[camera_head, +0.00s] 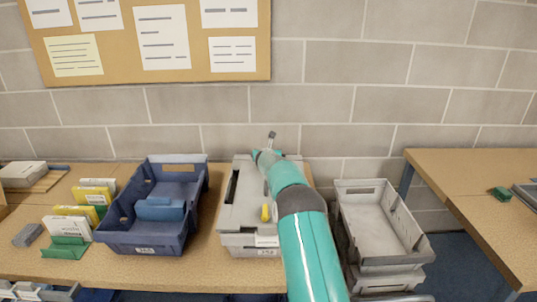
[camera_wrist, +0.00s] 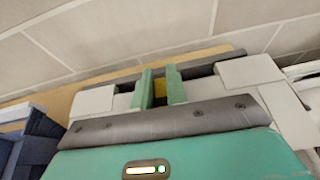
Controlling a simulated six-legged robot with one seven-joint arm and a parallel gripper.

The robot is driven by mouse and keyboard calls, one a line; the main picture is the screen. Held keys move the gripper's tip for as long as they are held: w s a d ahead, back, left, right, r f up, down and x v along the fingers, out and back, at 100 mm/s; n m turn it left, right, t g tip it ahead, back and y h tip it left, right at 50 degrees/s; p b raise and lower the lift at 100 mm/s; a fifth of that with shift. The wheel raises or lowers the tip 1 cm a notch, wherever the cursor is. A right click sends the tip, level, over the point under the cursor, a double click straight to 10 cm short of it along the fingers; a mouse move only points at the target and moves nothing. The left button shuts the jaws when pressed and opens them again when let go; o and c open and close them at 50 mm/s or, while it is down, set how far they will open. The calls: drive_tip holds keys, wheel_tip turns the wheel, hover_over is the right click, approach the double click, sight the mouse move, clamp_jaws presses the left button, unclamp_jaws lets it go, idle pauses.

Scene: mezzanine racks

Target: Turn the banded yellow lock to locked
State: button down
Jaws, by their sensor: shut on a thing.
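My gripper (camera_wrist: 161,76) shows in the wrist view, its two green fingers close together. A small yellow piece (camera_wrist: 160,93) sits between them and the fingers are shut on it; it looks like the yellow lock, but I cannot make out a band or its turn. In the head view my teal arm reaches over a light grey case (camera_head: 239,211) on the table, and the fingertips cannot be made out. A small yellow lock part (camera_head: 266,213) shows at the case's front, just left of my arm. I cannot tell whether both views show the same yellow part.
A blue bin (camera_head: 118,220) stands left of the case, with yellow and white boxes (camera_head: 78,211) further left. Grey stacked crates (camera_head: 415,239) stand to the right. A brick wall (camera_head: 400,104) closes the back. Another table (camera_head: 470,166) is at the far right.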

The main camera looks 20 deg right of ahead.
drive_tip(key=c, duration=1.4)
unclamp_jaws()
drive_tip(key=shift+r, duration=0.25)
wheel_tip(320, 180, up, 3)
drive_tip(key=shift+s+r, duration=0.15)
drive_tip(key=d+r+v, duration=0.2)
drive_tip(key=r+v, duration=0.1)
drive_tip(key=v, duration=1.3)
drive_tip(key=shift+d, duration=0.2)
